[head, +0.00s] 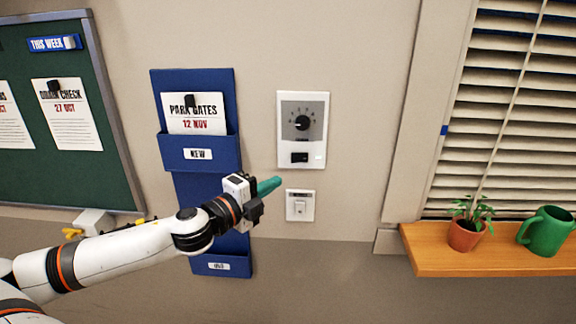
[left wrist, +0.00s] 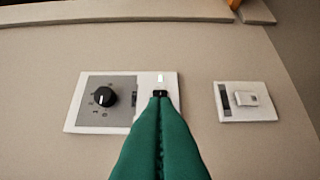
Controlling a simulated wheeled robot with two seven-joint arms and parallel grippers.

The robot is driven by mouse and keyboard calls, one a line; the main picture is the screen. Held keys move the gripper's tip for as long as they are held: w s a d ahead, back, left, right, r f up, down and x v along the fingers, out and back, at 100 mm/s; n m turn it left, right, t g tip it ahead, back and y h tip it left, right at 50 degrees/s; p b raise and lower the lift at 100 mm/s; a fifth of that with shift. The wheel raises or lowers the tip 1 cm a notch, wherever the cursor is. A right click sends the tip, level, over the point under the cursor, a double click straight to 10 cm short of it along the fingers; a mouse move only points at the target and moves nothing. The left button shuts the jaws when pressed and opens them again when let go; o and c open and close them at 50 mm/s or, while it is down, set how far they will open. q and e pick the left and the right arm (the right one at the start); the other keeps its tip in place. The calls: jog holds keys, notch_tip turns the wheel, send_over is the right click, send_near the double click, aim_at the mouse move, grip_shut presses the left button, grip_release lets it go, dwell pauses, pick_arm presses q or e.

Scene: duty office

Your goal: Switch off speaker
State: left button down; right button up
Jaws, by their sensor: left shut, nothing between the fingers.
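The speaker panel (head: 287,161) is a white wall plate with a grey dial face and a black knob (head: 302,122). A small black rocker switch (head: 299,157) sits below the dial, beside a small pale light (head: 318,157) that looks lit. My left gripper (head: 270,186) is shut and empty, its teal fingers pointing towards the wall, below and left of the switch in the head view. In the left wrist view the shut fingertips (left wrist: 158,101) overlap the edge of the rocker switch (left wrist: 160,93); I cannot tell whether they touch it. My right gripper is not in view.
A second white switch plate (head: 300,205) is just below the panel. A blue wall pocket rack (head: 198,153) hangs to the left, partly behind my left gripper. A wooden sill (head: 480,259) with a potted plant (head: 466,230) and green mug (head: 546,231) is at right.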

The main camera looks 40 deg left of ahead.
aim_at(296, 159)
pick_arm(q)
jog(key=shift+w+a+p, duration=0.3)
jog(key=shift+w+p, duration=0.4)
jog(key=shift+w, duration=0.85)
jog(key=shift+w+a+p, duration=0.35)
jog(key=shift+w+p, duration=0.3)
jog(key=shift+w, duration=0.85)
jog(key=shift+w+a+p, duration=0.3)
jog(key=shift+w+p, duration=0.4)
jog(key=shift+w, duration=0.85)
jog(key=shift+w+a+r, duration=0.1)
jog(key=shift+w+a, duration=0.05)
jog(key=shift+a, duration=0.1)
